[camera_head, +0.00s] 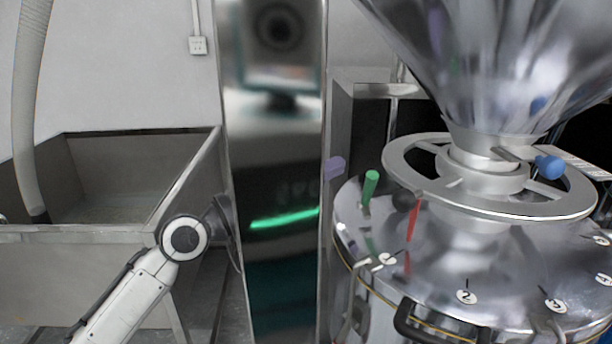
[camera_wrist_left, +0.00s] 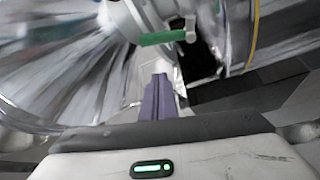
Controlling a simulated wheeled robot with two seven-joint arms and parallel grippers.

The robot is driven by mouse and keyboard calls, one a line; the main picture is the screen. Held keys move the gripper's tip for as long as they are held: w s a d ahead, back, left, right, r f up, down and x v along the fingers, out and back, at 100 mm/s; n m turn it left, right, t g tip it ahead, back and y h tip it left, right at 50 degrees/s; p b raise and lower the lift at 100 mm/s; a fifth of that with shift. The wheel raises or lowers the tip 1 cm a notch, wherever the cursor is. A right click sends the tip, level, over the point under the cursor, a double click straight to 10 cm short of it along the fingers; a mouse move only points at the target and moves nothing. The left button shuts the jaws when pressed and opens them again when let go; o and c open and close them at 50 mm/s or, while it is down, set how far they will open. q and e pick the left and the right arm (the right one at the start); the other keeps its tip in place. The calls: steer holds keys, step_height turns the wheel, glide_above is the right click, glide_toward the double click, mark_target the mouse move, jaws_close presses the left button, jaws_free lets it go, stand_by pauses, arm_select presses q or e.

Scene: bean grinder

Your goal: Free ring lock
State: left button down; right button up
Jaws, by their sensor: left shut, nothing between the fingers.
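The grinder's round metal lid (camera_head: 470,270) carries a wide ring wheel (camera_head: 410,180) with a blue knob (camera_head: 549,168), a green handle (camera_head: 371,184) and a red pin (camera_head: 413,217). I cannot tell which part is the ring lock. My left gripper (camera_head: 334,168) shows only its purple fingertips, past the pillar's right edge and left of the green handle, apart from it in the picture. In the left wrist view its purple fingers (camera_wrist_left: 160,88) are shut and empty. The green handle (camera_wrist_left: 163,39) lies ahead of the tips there. My right gripper is not in view.
A shiny metal pillar (camera_head: 275,170) hides part of my left arm. A metal sink-like bin (camera_head: 100,190) stands at left, with a pale hose (camera_head: 28,100). A large metal funnel (camera_head: 490,60) rises above the wheel. A dark handle (camera_head: 430,328) is on the grinder's front.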

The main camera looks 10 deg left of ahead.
mark_target(368, 191)
arm_select(q)
steer(key=d+p, duration=0.1)
steer(key=d, duration=0.2)
steer(key=shift+d+f+p, duration=0.1)
steer(key=shift+d+p, duration=0.1)
steer(key=shift+p, duration=0.1)
steer(key=shift+s+f, duration=0.1)
steer(key=shift+s, duration=0.3)
steer(key=shift+s+d+f, duration=0.25)
steer(key=shift+s, duration=0.05)
